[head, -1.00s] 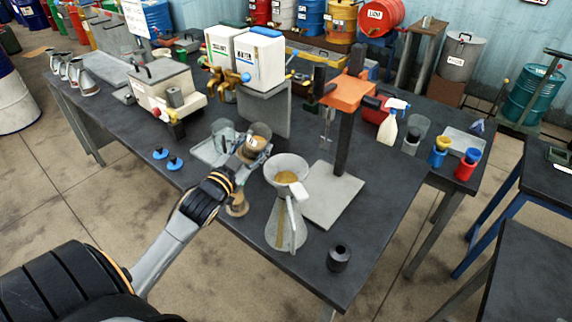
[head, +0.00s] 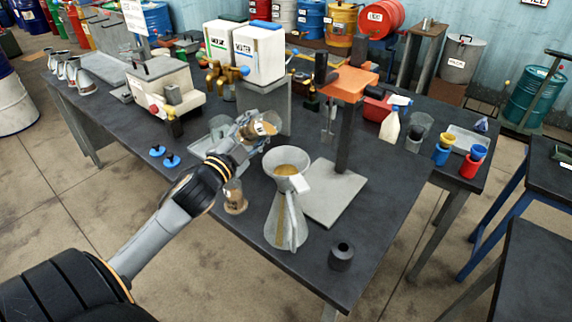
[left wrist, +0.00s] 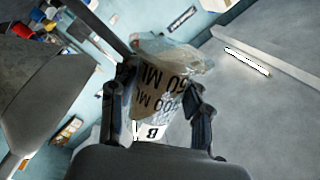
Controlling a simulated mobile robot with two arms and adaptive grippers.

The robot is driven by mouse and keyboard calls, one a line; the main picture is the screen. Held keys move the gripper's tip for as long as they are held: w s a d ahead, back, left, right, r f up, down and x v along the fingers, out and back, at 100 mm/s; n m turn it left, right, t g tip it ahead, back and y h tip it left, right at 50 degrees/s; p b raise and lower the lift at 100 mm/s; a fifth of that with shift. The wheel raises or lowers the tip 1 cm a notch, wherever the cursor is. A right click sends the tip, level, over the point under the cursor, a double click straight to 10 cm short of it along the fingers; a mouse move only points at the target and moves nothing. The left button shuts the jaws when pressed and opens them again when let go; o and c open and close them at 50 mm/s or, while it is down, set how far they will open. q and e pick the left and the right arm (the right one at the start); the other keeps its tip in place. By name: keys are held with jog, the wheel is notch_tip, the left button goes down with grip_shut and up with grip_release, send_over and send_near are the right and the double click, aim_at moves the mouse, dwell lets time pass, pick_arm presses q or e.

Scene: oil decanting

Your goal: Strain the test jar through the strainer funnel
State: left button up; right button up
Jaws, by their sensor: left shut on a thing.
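My left gripper (head: 243,143) is shut on a clear jar (head: 266,124) with tan contents, held above the bench and tilted. In the left wrist view the jar (left wrist: 165,85) sits between the fingers, with ML marks and a "B" label showing. The grey strainer funnel (head: 287,166) stands on a conical flask (head: 286,222) to the lower right of the held jar, apart from it. Brown-yellow material shows inside the funnel, and a tan streak shows in the flask. My right gripper is not in view.
A second jar with brown contents (head: 234,197) stands near the bench's front edge, left of the flask. An orange-topped stand (head: 346,130) rises right of the funnel. A black cylinder (head: 341,256) stands at the front right. Blue-knobbed items (head: 172,161) lie left.

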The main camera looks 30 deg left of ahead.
pick_arm(q)
jog(key=shift+f+m+b, duration=0.15)
jog(key=shift+m+b, duration=0.35)
jog(key=shift+f+m+b, duration=0.15)
jog(key=shift+m+b, duration=0.65)
jog(key=shift+b, duration=0.05)
jog(key=shift+f+m+h+b, duration=0.2)
jog(key=shift+m+h+b, duration=0.1)
jog(key=shift+m+b, duration=0.3)
dwell(0.5)
jog(key=shift+d+r+m+t+p, duration=0.3)
jog(key=shift+d+r+m+p, duration=0.25)
jog(key=shift+m, duration=0.35)
dwell(0.4)
jog(key=shift+d+r+m+h+p, duration=0.3)
jog(key=shift+r+m+h, duration=0.15)
jog(key=shift+m, duration=0.55)
dwell(0.5)
jog(key=shift+d+f+m+h, duration=0.25)
jog(key=shift+f+m, duration=0.15)
jog(key=shift+m, duration=0.6)
